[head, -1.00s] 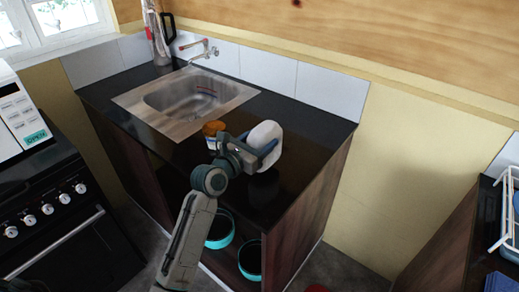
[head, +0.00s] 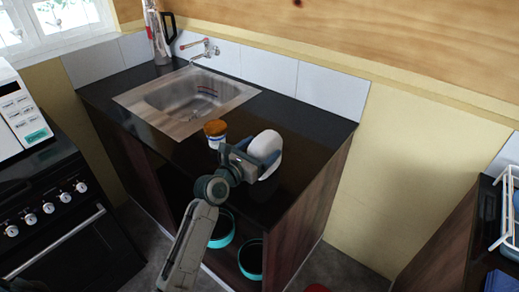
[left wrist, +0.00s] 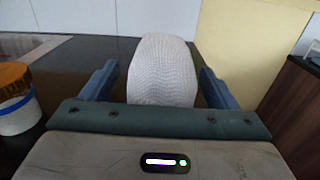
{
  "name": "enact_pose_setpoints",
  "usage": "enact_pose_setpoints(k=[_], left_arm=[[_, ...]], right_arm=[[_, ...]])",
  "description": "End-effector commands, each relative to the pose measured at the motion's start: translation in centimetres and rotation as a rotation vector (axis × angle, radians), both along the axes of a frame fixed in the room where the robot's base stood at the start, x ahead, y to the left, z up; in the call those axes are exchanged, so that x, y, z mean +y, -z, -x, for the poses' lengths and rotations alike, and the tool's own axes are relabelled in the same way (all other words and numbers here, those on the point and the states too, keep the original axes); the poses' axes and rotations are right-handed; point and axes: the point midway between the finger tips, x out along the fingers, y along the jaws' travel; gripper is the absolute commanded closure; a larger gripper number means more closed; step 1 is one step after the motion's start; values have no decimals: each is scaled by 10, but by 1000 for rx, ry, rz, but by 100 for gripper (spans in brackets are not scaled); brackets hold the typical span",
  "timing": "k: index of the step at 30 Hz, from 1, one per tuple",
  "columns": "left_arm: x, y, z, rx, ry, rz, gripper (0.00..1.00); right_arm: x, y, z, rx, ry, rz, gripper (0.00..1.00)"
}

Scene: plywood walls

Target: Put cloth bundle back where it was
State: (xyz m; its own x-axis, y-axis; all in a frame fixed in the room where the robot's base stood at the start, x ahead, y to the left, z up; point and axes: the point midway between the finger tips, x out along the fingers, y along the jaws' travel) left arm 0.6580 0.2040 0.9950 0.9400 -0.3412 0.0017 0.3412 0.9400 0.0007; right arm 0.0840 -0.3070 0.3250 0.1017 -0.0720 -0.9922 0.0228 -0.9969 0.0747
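The cloth bundle (head: 267,144) is a white, rounded, textured roll above the front right part of the black counter (head: 312,130). I cannot tell for sure whether it rests on the counter. In the left wrist view the bundle (left wrist: 163,72) stands upright between the two blue fingers of my left gripper (left wrist: 160,75). Narrow gaps show between it and each finger, so the gripper looks open around it. In the head view my left gripper (head: 262,158) reaches in from the front, and one finger crosses the bundle. My right gripper is not in view.
A jar with an orange lid (head: 215,131) stands just left of my gripper; it also shows in the left wrist view (left wrist: 15,98). The sink (head: 190,98) is behind left. Teal bowls (head: 222,229) sit on the shelf below. Counter to the right is clear.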

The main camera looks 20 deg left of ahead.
Motion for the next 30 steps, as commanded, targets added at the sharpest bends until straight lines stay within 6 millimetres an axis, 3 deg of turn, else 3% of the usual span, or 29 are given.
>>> enact_pose_setpoints(k=[8,21,30], left_arm=[[3,-2,8,1,-1,-4,18],[33,-2,91,4,1,-5,18],[39,-3,113,1,0,-1,18]], right_arm=[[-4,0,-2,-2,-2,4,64],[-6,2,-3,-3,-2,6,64],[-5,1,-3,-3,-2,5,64]])
